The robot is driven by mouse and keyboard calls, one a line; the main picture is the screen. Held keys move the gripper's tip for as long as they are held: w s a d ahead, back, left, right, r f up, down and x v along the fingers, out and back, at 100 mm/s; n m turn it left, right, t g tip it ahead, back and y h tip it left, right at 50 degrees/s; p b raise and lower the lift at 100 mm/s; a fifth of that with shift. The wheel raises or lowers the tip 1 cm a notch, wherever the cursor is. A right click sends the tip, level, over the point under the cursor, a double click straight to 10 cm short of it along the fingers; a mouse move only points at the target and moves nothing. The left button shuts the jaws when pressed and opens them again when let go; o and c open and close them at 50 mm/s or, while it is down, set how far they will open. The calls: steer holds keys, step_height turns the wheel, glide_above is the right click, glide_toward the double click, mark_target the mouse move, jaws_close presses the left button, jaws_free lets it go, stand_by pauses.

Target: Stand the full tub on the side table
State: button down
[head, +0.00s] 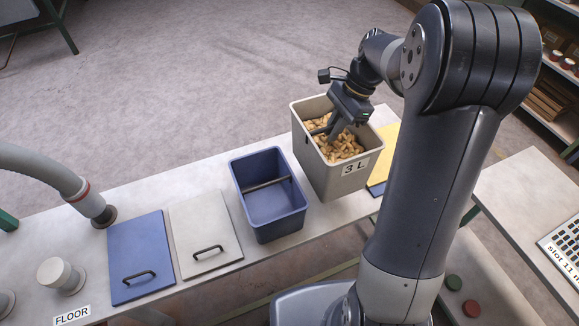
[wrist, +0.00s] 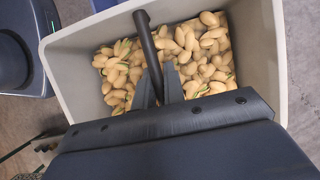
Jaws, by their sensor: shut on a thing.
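The full tub is a light grey tub (head: 329,172) labelled "3 L", filled with nuts (head: 343,145). My gripper (head: 334,130) is shut on the dark bar across its mouth. The tub looks upright and appears raised above the bench, though its base against the bench edge is hard to judge. In the wrist view the grey tub (wrist: 262,60) surrounds the fingers, and the gripper (wrist: 158,95) closes on the bar over the nuts. The side table (head: 530,215) is probably the pale surface at the right, partly hidden by my arm.
A blue tub (head: 270,215), empty, stands on the white bench (head: 140,205) left of the grey tub. A blue lid (head: 140,250) and a white lid (head: 205,235) with handles lie further left.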

steer(key=shift+f+p, duration=0.6)
steer(key=shift+f, duration=4.2)
steer(key=shift+w+f, duration=0.1)
steer(key=c, duration=1.9)
jaws_free()
steer(key=shift+f, duration=0.15)
steer(key=o, duration=0.4)
steer(key=b+v, duration=0.1)
steer(key=v, duration=1.1)
steer(key=shift+b, duration=0.35)
